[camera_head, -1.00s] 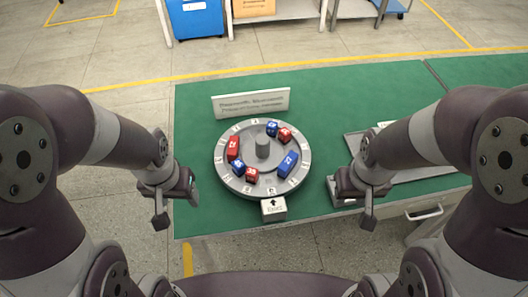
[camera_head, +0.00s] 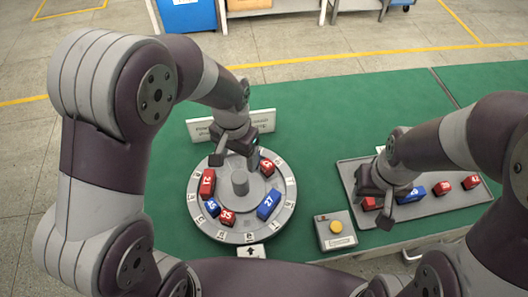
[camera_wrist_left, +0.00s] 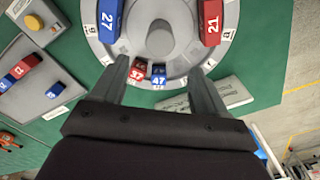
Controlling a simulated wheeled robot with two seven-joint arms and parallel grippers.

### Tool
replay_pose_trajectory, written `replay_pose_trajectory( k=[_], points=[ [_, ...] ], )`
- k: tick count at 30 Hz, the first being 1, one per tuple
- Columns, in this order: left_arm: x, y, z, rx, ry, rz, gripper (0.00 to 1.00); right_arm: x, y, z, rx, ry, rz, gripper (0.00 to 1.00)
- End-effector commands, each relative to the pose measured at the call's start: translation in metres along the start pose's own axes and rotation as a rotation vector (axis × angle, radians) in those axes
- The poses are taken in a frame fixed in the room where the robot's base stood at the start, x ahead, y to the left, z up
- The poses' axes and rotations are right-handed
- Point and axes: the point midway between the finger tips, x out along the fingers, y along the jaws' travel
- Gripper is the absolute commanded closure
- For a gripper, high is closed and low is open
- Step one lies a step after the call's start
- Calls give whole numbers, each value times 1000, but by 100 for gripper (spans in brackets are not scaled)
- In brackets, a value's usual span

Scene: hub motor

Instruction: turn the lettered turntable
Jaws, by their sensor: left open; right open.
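The grey lettered turntable (camera_head: 240,234) lies on the green table, with a post (camera_head: 240,184) at its centre. On it sit red 21 (camera_head: 207,182), blue 45 (camera_head: 211,207), red 35 (camera_head: 227,217), blue 27 (camera_head: 269,204) and red 37 (camera_head: 266,166). Blue 47 (camera_wrist_left: 158,71) shows in the left wrist view; my left gripper hides it in the head view. My left gripper (camera_head: 234,158) is open over the turntable's far side, its fingers either side of 37 and 47 in the wrist view. I cannot tell contact. My right gripper (camera_head: 376,203) is open above the tray.
A grey tray (camera_head: 430,204) with several red and blue blocks lies at right. A box with a yellow button (camera_head: 336,227) stands between tray and turntable. An arrow marker (camera_head: 250,251) sits at the turntable's near edge. A sign (camera_head: 262,124) stands behind the turntable, close to my left gripper.

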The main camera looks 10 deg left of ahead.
Motion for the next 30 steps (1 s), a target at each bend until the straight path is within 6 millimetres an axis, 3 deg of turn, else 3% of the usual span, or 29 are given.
replay_pose_trajectory(
  k=[2, 5, 18, 23, 30],
  points=[
    [-4, -1, -6, 21, -2, 0, 26, -1, 0, 0, 0, 0, 0, 57],
    [6, -1, -1, 42, -23, 3, 26, -2, 0, 0, 0, 0, 0, 57],
    [106, -1, 0, 40, -19, 3, 26, -9, 0, -1, 0, 0, 0, 57],
    [120, -1, 0, 40, -18, 2, 26, -9, 0, -1, 0, 0, 0, 57],
    [122, -1, 0, 40, -16, 2, 26, -9, 0, -1, 0, 0, 0, 57]
  ],
)
